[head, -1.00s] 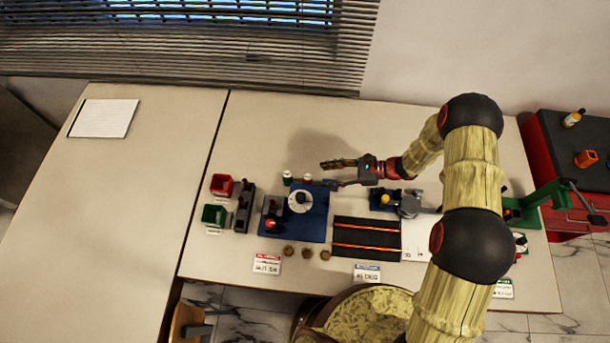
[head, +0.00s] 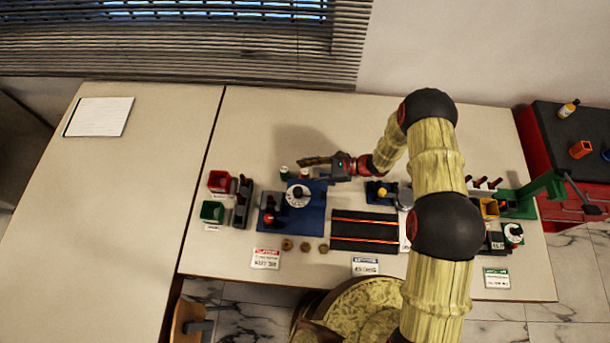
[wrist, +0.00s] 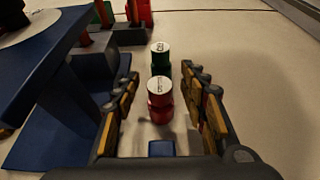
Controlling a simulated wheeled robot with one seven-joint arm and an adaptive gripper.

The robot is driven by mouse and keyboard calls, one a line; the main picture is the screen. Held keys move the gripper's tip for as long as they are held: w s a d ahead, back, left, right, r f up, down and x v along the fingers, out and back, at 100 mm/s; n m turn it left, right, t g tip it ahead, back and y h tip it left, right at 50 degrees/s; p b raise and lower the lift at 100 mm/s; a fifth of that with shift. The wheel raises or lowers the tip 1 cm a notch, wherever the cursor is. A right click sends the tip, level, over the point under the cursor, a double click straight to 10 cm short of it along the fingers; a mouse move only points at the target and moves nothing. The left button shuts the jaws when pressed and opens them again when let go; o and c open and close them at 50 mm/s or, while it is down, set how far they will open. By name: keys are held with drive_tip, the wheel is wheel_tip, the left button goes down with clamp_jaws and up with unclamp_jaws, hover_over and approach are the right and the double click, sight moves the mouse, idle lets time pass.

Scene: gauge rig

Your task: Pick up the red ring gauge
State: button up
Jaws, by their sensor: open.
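The red ring gauge is a short red cylinder with a white marked top. In the wrist view the red gauge (wrist: 160,101) stands upright between the spread fingers of my gripper (wrist: 159,77), with a visible gap on each side. A similar green cylinder (wrist: 161,62) with a white top stands just beyond it, near the fingertips. In the head view my gripper (head: 306,170) is open, pointing left, low over the table behind the blue plate. There the red gauge is mostly hidden by the fingers, and the green cylinder (head: 284,173) shows just left of them.
The blue plate (head: 312,222) with a white dial (head: 298,195) lies close in front of the gripper. Red (head: 219,181) and green (head: 212,211) bins and a dark rack (head: 242,205) stand further left. The table behind the gripper is clear.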

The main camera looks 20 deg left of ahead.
drive_tip(key=shift+c, duration=1.2)
clamp_jaws()
